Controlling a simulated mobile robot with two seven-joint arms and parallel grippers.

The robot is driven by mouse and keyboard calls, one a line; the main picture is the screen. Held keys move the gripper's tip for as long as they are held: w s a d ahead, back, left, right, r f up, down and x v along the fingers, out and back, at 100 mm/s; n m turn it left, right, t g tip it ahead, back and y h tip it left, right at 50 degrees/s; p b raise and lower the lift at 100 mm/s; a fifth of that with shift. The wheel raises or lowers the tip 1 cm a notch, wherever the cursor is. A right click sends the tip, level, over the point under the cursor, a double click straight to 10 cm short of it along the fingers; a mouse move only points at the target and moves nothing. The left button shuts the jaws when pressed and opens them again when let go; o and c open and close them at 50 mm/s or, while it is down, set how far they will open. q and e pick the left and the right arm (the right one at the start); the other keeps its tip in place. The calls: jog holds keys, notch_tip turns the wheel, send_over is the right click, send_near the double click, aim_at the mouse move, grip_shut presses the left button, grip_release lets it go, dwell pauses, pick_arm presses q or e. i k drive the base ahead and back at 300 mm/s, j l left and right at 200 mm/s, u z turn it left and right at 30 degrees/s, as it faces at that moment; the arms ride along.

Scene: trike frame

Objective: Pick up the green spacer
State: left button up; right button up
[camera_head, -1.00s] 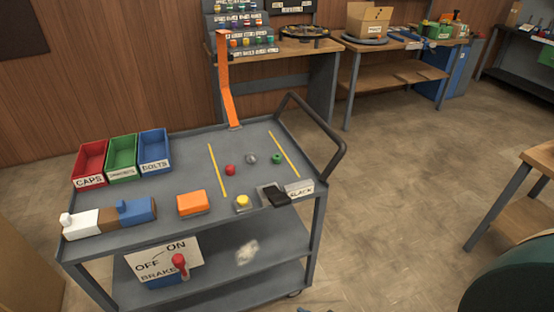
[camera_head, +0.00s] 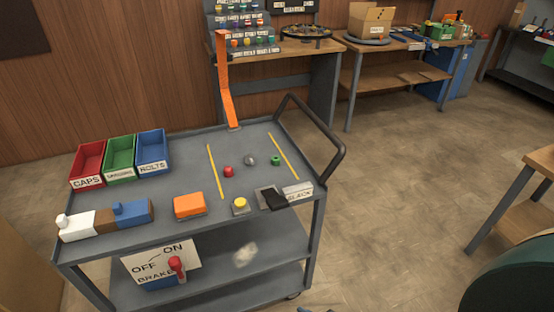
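The green spacer (camera_head: 276,160) is a small green ring-like piece lying on the top of the grey cart (camera_head: 185,180). It sits beside the right yellow line, on that line's left side. A grey round piece (camera_head: 249,160) and a red piece (camera_head: 228,172) lie to its left, apart from it. Nothing covers the spacer. Neither of my grippers shows in the head view.
Red, green and blue bins (camera_head: 151,151) stand at the cart's back left. An orange block (camera_head: 189,205), a yellow button (camera_head: 240,204) and a black piece by a labelled block (camera_head: 298,191) line the front. An orange upright strip (camera_head: 226,85) rises at the back. A black handle (camera_head: 334,150) bounds the right.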

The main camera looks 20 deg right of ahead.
aim_at(275, 160)
jog(key=i+l+u, duration=0.15)
jog(key=l, duration=0.65)
jog(key=i+l+u, duration=0.1)
jog(key=i+l, duration=0.15)
jog(key=l, duration=0.55)
jog(key=i+l+u, duration=0.15)
jog(key=l, duration=0.65)
jog(key=i+l+u, duration=0.15)
jog(key=l, duration=0.7)
jog(key=l+u, duration=0.15)
jog(key=l, duration=0.7)
